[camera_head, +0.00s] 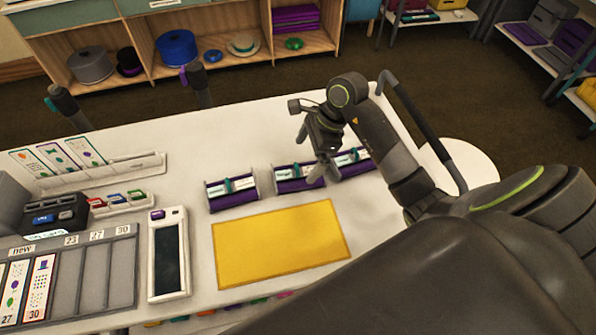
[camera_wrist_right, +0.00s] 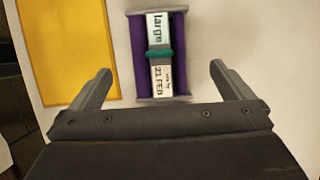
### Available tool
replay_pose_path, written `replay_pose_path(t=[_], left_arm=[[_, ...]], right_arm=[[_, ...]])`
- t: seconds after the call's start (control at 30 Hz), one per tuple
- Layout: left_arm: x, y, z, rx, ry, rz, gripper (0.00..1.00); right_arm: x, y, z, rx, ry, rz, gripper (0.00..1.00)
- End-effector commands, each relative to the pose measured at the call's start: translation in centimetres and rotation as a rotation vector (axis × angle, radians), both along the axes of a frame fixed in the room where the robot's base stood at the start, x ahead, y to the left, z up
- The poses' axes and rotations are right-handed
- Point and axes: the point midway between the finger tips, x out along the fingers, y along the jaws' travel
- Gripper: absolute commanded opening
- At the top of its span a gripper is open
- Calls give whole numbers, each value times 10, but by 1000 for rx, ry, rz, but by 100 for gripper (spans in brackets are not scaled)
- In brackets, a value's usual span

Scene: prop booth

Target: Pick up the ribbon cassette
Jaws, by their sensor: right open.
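No part in view is plainly labelled as the ribbon cassette. Three purple holders, each with a white labelled piece and a teal band, stand in a row behind the yellow mat: left (camera_head: 232,191), middle (camera_head: 290,179) and right (camera_head: 353,163). My right gripper (camera_head: 309,156) hangs over the row near the middle one and partly hides it. In the right wrist view one holder (camera_wrist_right: 141,60), with a label reading "large" and "21 FEB", lies between and beyond the open fingers (camera_wrist_right: 160,72). Nothing is gripped. My left gripper is out of view.
The yellow mat (camera_head: 280,245) lies in front of the row and also shows in the wrist view (camera_wrist_right: 65,50). A white device with a dark screen (camera_head: 168,255), a grey slotted tray (camera_head: 95,270) and a black box (camera_head: 55,215) occupy the left. The white table (camera_head: 240,130) is clear behind the row.

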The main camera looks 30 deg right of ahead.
Motion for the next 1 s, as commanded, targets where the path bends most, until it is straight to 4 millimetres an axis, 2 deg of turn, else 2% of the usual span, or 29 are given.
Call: replay_pose_path(t=[0.1,0.27,0.43,0.6,0.87,0.9,1.0], left_arm=[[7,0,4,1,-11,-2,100],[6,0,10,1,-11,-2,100],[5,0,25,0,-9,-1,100],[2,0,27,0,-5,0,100],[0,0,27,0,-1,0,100],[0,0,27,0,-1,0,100],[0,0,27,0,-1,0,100]], right_arm=[[0,3,-8,0,2,0,100],[2,9,-14,2,3,-1,100],[6,22,-31,4,6,0,100],[8,28,-51,0,4,-2,100],[9,28,-56,-1,0,1,100],[9,28,-55,-1,0,1,99],[9,28,-55,-1,0,0,86]])
